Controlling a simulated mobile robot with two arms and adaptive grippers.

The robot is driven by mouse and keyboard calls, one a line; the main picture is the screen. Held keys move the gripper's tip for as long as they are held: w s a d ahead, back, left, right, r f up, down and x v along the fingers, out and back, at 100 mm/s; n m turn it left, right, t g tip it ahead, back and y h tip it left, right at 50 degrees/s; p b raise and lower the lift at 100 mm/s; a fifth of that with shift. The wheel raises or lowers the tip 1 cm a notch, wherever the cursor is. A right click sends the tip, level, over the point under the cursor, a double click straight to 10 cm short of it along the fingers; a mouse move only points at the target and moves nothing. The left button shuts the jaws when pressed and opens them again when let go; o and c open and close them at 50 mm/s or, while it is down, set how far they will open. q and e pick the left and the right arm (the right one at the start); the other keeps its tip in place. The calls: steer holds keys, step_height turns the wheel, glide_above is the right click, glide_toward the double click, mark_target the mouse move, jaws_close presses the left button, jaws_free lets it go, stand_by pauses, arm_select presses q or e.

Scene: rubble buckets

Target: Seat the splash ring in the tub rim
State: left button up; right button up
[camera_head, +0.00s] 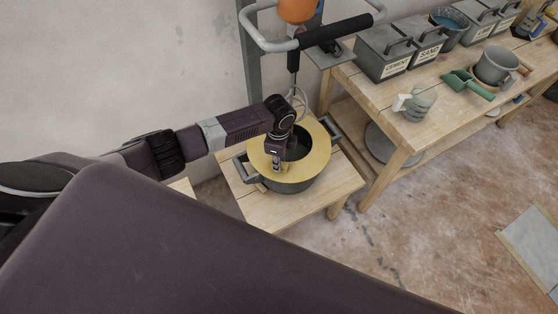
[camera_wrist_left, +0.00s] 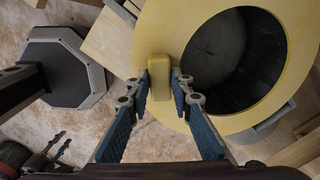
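The splash ring (camera_head: 318,160) is a flat yellow ring with a wide hole, lying over the top of the dark grey tub (camera_head: 292,188). I cannot tell whether it rests in the rim or hovers just above it. In the left wrist view the splash ring (camera_wrist_left: 190,28) has a raised yellow tab (camera_wrist_left: 159,76) on its edge. My left gripper (camera_head: 277,166) points down at the ring's near left edge. In the wrist view my left gripper (camera_wrist_left: 160,82) has its fingertips on both sides of the tab, apparently closed on it.
The tub stands on a low wooden table (camera_head: 262,214). A mixer with a grey handle (camera_head: 340,30) and wire whisk hangs just behind it. The floor at right is mostly clear.

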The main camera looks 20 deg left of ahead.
arm_select(q)
steer(key=o, duration=0.5)
steer(key=shift+c, duration=0.2)
steer(key=shift+r, duration=0.15)
step_height(320, 180, up, 12)
steer(key=shift+s, duration=0.15)
stand_by(0.3)
